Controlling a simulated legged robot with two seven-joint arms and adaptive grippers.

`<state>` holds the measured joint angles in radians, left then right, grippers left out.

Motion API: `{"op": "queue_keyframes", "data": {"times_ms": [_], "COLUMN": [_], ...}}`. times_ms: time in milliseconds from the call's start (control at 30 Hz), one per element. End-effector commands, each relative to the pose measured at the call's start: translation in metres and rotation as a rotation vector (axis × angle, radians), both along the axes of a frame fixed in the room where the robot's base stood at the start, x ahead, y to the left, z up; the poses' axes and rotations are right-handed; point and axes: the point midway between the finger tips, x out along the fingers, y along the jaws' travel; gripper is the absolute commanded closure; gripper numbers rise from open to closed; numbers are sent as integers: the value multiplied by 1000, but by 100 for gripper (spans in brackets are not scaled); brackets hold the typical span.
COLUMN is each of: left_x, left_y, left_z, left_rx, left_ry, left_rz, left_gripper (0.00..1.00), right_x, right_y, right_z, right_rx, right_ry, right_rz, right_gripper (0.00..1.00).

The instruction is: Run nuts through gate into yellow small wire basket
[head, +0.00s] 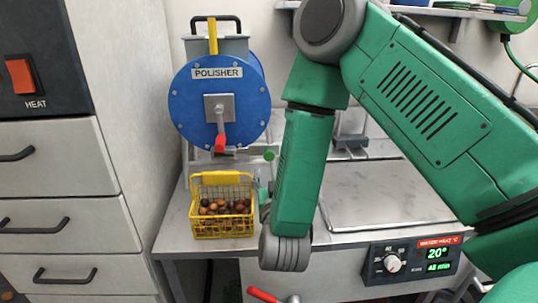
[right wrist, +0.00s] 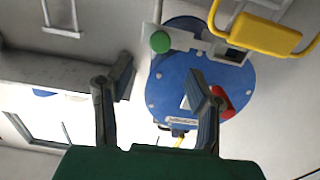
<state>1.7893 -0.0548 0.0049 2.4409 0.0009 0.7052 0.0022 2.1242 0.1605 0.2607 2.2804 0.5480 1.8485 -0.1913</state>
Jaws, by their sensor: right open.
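The yellow small wire basket (head: 222,228) stands on the counter below the blue polisher (head: 190,110) and holds several brown nuts (head: 222,207). Its yellow handle (right wrist: 268,36) shows at the top right of the right wrist view. A green knob (head: 269,155), seemingly the gate's, sits below right of the drum; it also shows in the right wrist view (right wrist: 160,42) beside a metal plate. My right gripper (right wrist: 163,85) is open and empty, its fingers apart near the knob. In the head view my arm hides most of it. My left gripper is out of view.
The polisher's red crank handle (head: 219,143) hangs in front of the drum. A grey tray (head: 385,190) lies right of my arm, above the water heat panel (head: 412,261). Drawers (head: 55,220) stand at left. A red-handled tool (head: 262,295) shows at the bottom edge.

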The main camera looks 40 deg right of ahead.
Motion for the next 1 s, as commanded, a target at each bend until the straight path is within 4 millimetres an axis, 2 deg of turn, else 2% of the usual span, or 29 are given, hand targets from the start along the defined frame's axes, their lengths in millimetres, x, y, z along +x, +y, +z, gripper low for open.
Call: {"op": "queue_keyframes", "data": {"times_ms": [200, 400, 600, 900, 933, 1000], "left_x": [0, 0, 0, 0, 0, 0], "left_y": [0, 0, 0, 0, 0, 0], "left_z": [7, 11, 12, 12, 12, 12], "left_rx": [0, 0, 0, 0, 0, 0], "left_ry": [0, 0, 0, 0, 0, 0], "left_rz": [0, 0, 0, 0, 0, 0], "left_gripper": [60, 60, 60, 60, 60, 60], "right_x": [41, 70, 85, 87, 87, 87], "right_y": [-28, -46, -54, -54, -54, -54], "right_z": [1, 0, 0, 0, 0, -1], "right_rx": [1, 3, 2, 1, 1, 1], "right_ry": [-4, -2, -1, 1, 1, 0], "right_rz": [-2, -2, 0, 1, 1, 1], "right_gripper": [53, 53, 53, 53, 57, 81]}}
